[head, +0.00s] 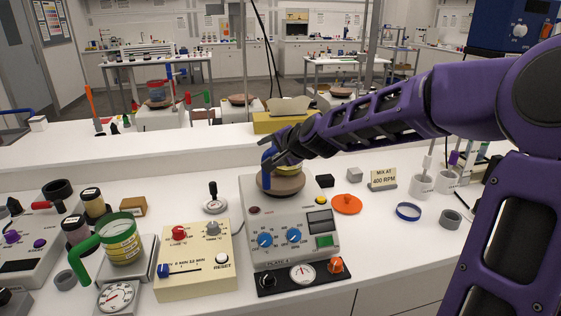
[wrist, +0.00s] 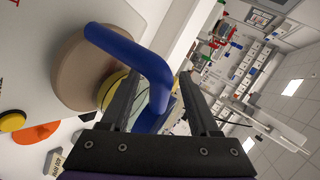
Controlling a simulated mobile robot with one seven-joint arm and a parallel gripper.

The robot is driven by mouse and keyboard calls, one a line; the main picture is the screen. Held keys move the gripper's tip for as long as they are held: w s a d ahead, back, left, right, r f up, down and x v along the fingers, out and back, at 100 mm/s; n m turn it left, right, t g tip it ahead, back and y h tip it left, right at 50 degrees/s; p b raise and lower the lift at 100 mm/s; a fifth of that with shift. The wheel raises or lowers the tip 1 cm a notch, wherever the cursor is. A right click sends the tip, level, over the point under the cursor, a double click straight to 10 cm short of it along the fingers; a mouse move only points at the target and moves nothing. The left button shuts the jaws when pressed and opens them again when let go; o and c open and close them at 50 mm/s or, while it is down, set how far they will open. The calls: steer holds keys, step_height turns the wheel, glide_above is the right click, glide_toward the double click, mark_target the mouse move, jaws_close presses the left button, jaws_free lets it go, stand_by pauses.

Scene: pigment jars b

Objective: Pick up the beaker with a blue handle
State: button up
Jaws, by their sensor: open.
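The beaker with a blue handle stands on the round brown plate (head: 281,185) of a grey hotplate unit in the head view. Its blue handle (head: 267,162) shows left of my gripper (head: 286,151), which covers much of the beaker. In the wrist view the blue handle (wrist: 130,52) is large and close, and yellow contents (wrist: 112,88) show behind it. My gripper (wrist: 163,76) is open there, with part of the handle between its two fingers. Whether a finger touches the handle I cannot tell.
A green-handled beaker (head: 122,243) stands at the front left, near a cream timer box (head: 195,262). A raised white ledge (head: 150,150) runs behind.

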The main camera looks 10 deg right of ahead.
steer(key=shift+w+a+f, duration=0.2)
steer(key=shift+w+f, duration=0.2)
steer(key=shift+w, duration=0.2)
steer(key=shift+c, duration=0.4)
jaws_close()
